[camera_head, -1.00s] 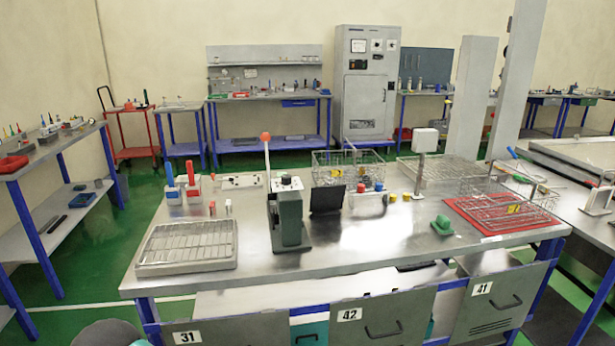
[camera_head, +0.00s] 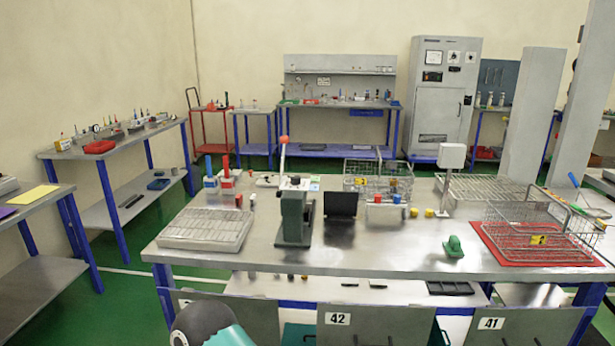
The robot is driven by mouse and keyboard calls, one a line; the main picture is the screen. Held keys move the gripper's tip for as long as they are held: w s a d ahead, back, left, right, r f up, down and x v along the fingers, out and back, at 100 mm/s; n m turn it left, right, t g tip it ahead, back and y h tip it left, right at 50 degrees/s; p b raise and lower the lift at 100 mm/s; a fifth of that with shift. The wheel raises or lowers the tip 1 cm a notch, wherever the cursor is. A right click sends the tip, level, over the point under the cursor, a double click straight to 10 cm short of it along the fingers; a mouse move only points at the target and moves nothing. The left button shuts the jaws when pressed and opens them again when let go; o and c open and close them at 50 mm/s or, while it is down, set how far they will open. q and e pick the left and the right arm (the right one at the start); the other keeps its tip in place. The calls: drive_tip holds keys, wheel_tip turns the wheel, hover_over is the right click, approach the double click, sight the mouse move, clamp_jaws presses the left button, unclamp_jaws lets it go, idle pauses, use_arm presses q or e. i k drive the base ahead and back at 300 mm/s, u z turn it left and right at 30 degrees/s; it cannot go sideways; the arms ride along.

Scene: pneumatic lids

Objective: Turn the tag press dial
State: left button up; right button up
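The tag press (camera_head: 294,217) stands on the metal workbench left of its middle. It has a dark green-grey body and a lever with a red-orange ball (camera_head: 284,139) that stands upright. A pale top plate with a small dark dial (camera_head: 295,181) sits on the press; the dial's setting is too small to read. Neither of my grippers is in view. A dark rounded part with a teal section shows at the bottom edge, well in front of and below the bench top; no fingers show on it.
The workbench (camera_head: 370,258) carries a slotted metal tray (camera_head: 207,230) at left, a black panel (camera_head: 341,205) right of the press, wire baskets (camera_head: 378,175), a red mat (camera_head: 500,256) and a green object (camera_head: 453,247). Bench surface between press and green object is mostly clear.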

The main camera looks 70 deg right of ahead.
sight(295, 179)
drive_tip(key=u, duration=1.8)
drive_tip(key=i, duration=0.1)
drive_tip(key=z, duration=3.3)
drive_tip(key=i, duration=0.5)
drive_tip(key=u, duration=0.15)
drive_tip(key=k, duration=0.8)
drive_tip(key=z, duration=0.2)
drive_tip(key=i, duration=1)
drive_tip(key=u, duration=0.15)
